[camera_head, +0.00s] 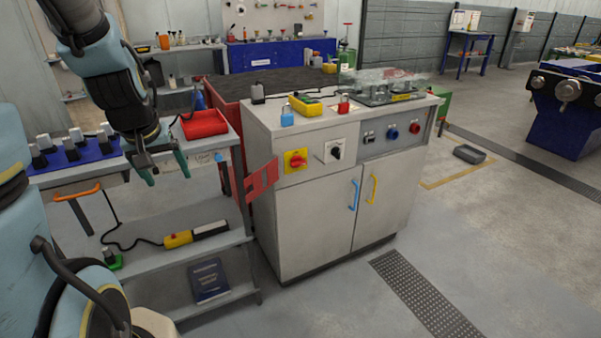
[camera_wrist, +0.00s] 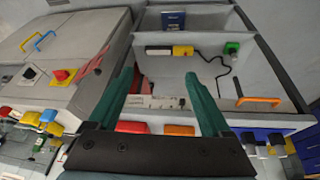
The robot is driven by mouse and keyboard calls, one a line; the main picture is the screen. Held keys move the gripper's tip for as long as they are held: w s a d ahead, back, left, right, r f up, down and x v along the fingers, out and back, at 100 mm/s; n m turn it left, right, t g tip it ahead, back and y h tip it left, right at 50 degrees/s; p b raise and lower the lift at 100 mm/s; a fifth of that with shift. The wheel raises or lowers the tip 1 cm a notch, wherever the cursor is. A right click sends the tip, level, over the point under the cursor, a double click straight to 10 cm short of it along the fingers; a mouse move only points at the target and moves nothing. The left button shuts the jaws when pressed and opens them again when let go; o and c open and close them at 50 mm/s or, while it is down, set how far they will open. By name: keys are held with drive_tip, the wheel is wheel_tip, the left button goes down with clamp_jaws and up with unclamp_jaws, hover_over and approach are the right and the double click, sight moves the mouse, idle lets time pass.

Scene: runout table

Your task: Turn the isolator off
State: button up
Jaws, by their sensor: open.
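The isolator looks to be the red rotary knob on a square yellow plate (camera_head: 296,160), on the upper left front of the grey cabinet (camera_head: 310,215). It also shows in the wrist view (camera_wrist: 62,76), at the left. Its exact handle angle is too small to read surely. A black selector knob on a white plate (camera_head: 335,151) sits just right of it. My gripper (camera_head: 168,173) is open and empty, pointing down by the side bench, left of the cabinet and apart from the isolator. Its green fingers (camera_wrist: 160,75) are spread in the wrist view.
A red hinged panel (camera_head: 262,178) sticks out at the cabinet's left edge. The side bench holds a red tray (camera_head: 204,124) and a blue rack of knobs (camera_head: 75,152). Blue (camera_head: 353,195) and yellow (camera_head: 373,190) handles stand out from the cabinet doors. Floor before the cabinet is clear.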

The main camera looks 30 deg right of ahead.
drive_tip(key=shift+o, duration=1)
drive_tip(key=w+d+f+t+h+b, duration=0.1)
drive_tip(key=w+d+f+t+b, duration=0.2)
drive_tip(key=w+d, duration=0.6)
drive_tip(key=d+f+b, duration=0.1)
drive_tip(key=d+f, duration=0.1)
drive_tip(key=d, duration=0.2)
drive_tip(key=shift+d+f+m+h, duration=0.15)
drive_tip(key=shift+f+m+h, duration=0.15)
drive_tip(key=n+t+y+b, duration=0.2)
drive_tip(key=t+y+b, duration=0.1)
drive_tip(key=t+b, duration=0.85)
approach(300, 165)
drive_tip(key=shift+g, duration=0.35)
drive_tip(key=w, duration=0.9)
drive_tip(key=shift+w+r+b, duration=0.1)
drive_tip(key=shift+r+b, duration=0.15)
drive_tip(key=shift+b, duration=0.05)
drive_tip(key=shift+c, duration=0.3)
drive_tip(key=c, duration=1.3)
drive_tip(key=shift+n, duration=0.3)
